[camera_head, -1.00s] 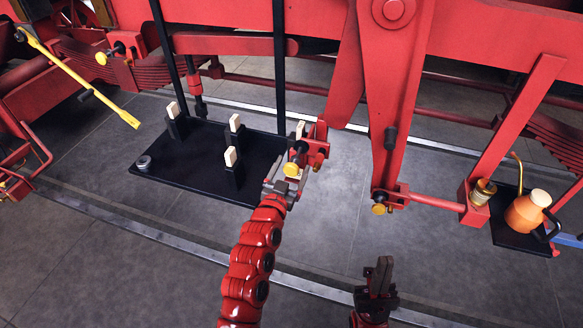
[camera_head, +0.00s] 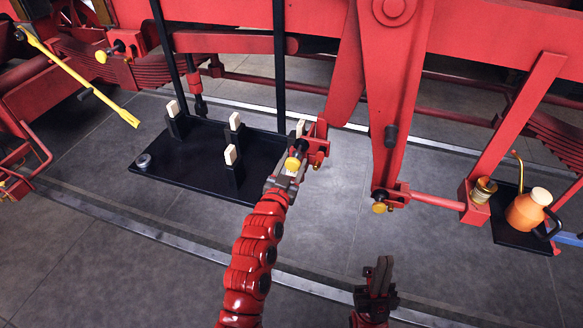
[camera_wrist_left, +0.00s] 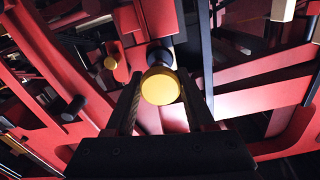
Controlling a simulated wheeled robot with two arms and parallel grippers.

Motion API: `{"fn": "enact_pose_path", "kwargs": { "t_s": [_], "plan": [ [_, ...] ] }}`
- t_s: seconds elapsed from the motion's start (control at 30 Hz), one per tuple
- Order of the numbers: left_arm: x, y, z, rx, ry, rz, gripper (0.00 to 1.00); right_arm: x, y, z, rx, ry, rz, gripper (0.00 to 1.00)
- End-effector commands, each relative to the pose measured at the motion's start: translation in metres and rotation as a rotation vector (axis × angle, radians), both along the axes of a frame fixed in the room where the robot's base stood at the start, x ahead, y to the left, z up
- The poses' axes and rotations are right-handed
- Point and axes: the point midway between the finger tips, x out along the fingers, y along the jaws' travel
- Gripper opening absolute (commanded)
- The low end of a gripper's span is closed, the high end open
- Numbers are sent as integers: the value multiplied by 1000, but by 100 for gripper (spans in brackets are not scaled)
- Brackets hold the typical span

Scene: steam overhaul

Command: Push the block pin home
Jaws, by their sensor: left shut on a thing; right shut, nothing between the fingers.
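The block pin has a yellow round head (camera_head: 293,163) and sits in a red bracket block (camera_head: 316,148) at the bottom of a red hanging link. My left gripper (camera_head: 286,176) is at this head, shut on the block pin. In the left wrist view the yellow head (camera_wrist_left: 160,87) lies between the two fingers, with a dark shaft (camera_wrist_left: 158,56) behind it leading to the red part. How deep the pin sits is hidden. My right gripper (camera_head: 379,272) is shut and empty, low in the head view, away from the pin.
A black base plate (camera_head: 205,180) with several pale-topped posts stands left of the pin. Another yellow-headed pin (camera_head: 379,208) sits on the red rod link to the right. An orange oil can (camera_head: 525,212) stands at far right. The grey floor in front is clear.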

Motion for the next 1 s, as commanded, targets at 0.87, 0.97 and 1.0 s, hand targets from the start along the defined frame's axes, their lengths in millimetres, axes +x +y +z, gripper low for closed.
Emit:
{"fn": "enact_pose_path", "kwargs": {
  "t_s": [0.87, 0.97, 1.0],
  "plan": [
    [33, -11, 1, 0, -1, 0, 84, 0, 0, -17, 0, 0, 0, 0],
    [33, -11, 1, -1, -2, 0, 84, 0, 0, -17, 0, 0, 0, 0],
    [32, -10, 1, -1, -2, 0, 84, 0, 0, -18, 0, 0, 0, 0]
  ]
}}
